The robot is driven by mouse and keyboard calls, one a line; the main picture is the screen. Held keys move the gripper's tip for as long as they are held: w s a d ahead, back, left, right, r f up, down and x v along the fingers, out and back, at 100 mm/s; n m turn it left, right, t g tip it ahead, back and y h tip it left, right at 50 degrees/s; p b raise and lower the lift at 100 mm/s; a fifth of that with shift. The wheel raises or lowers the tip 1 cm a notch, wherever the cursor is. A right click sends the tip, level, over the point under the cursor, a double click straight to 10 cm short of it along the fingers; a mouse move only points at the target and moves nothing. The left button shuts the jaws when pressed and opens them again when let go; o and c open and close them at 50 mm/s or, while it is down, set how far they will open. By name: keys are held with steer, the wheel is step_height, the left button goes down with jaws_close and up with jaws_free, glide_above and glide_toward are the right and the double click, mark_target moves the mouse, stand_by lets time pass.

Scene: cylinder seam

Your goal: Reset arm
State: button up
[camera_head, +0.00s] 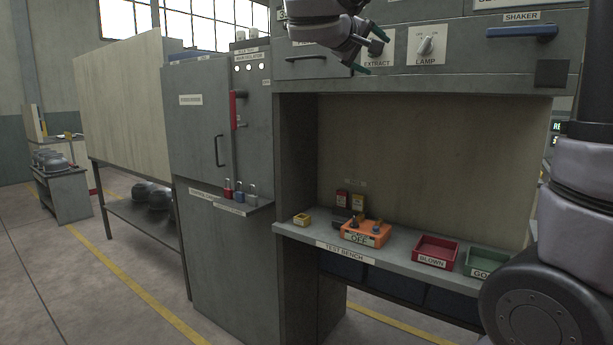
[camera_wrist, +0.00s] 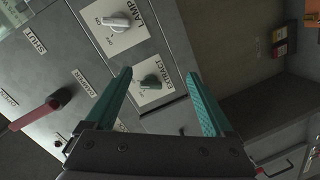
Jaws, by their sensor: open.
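My gripper (camera_head: 364,54) is at the top middle of the head view, in front of the upper panel. Its teal fingers are apart with nothing between them. The EXTRACT plate in the head view (camera_head: 379,46) is partly covered by my gripper. The LAMP switch (camera_head: 426,46), a pale knob on a white plate, is just right of it; it also shows in the wrist view (camera_wrist: 121,21).
A grey cabinet (camera_head: 205,130) with a red handle (camera_head: 234,108) stands left. A blue SHAKER handle (camera_head: 521,31) sticks out at upper right.

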steer(key=s+d+f+m+g+y, duration=0.35)
steer(key=s+d+f+g, duration=0.35)
steer(key=s+d+f, duration=0.45)
steer(key=s+a+f+m+t+y, duration=0.1)
steer(key=s+a+f+m+y, duration=0.2)
steer(key=s+f+m+y, duration=0.2)
steer(key=s+f+y, duration=0.1)
steer(key=s+y, duration=0.2)
steer(key=y, duration=0.1)
steer(key=shift+a+t, duration=0.2)
steer(key=shift+t, duration=0.1)
stand_by(0.6)
